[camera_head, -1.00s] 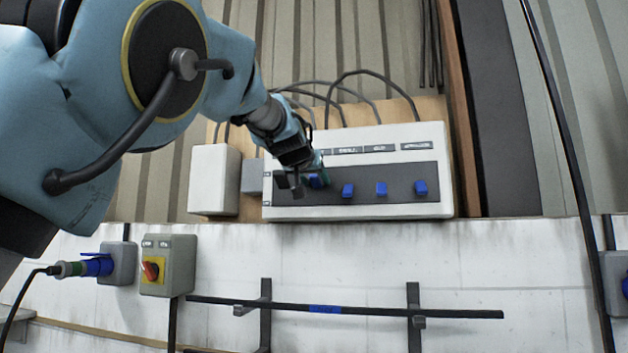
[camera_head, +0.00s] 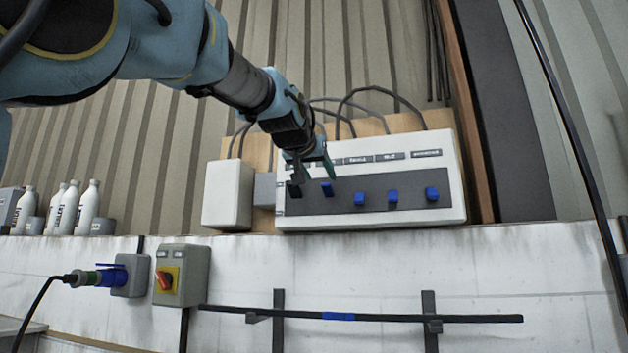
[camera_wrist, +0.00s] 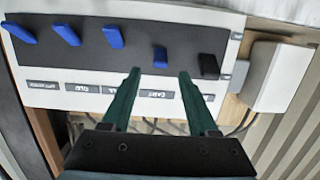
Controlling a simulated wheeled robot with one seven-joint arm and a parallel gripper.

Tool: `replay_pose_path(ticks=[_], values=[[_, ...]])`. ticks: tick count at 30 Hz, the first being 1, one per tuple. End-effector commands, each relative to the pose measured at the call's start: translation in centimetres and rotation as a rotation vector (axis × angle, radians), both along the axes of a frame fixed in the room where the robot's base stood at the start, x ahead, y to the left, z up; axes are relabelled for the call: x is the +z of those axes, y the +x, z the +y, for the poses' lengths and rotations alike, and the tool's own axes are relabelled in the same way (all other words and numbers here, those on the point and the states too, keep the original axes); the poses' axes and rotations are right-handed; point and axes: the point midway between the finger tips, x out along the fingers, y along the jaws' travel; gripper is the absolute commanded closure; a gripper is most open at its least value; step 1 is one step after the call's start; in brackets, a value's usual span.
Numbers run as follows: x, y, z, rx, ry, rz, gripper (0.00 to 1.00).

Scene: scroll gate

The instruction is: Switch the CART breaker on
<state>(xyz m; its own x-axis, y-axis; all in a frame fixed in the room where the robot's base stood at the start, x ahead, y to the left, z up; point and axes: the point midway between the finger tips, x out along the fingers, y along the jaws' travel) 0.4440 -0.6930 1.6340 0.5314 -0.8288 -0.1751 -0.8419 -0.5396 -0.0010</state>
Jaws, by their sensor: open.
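The breaker panel (camera_head: 340,208) is a white box with a dark strip, one black switch (camera_head: 294,190) at its left end and several blue switches. The CART breaker is the leftmost blue switch (camera_head: 327,188). In the wrist view the CART label (camera_wrist: 153,94) lies in line with this blue switch (camera_wrist: 160,57). Its lever sits nearer the label row than the other blue levers. My gripper (camera_head: 314,173) is open and empty, just above the switch. In the wrist view my fingertips (camera_wrist: 159,74) straddle its line, apart from it.
Other blue switches (camera_head: 392,196) stand to the right. A white box (camera_head: 228,195) is left of the panel. Cables arch over the top. Below are a grey box with a red rotary switch (camera_head: 165,280) and a rail (camera_head: 380,317). White bottles (camera_head: 66,207) stand at far left.

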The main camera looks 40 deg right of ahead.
Motion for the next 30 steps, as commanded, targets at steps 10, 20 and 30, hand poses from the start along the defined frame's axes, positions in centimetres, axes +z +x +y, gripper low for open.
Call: replay_pose_path(ticks=[10,20,30], values=[[0.1,-1.3,2.0,-0.002,-0.002,0.001,0.40],[0.5,-1.5,2.5,0.001,-0.001,0.002,0.40],[0.0,-0.3,2.9,0.016,0.002,0.005,0.40]])
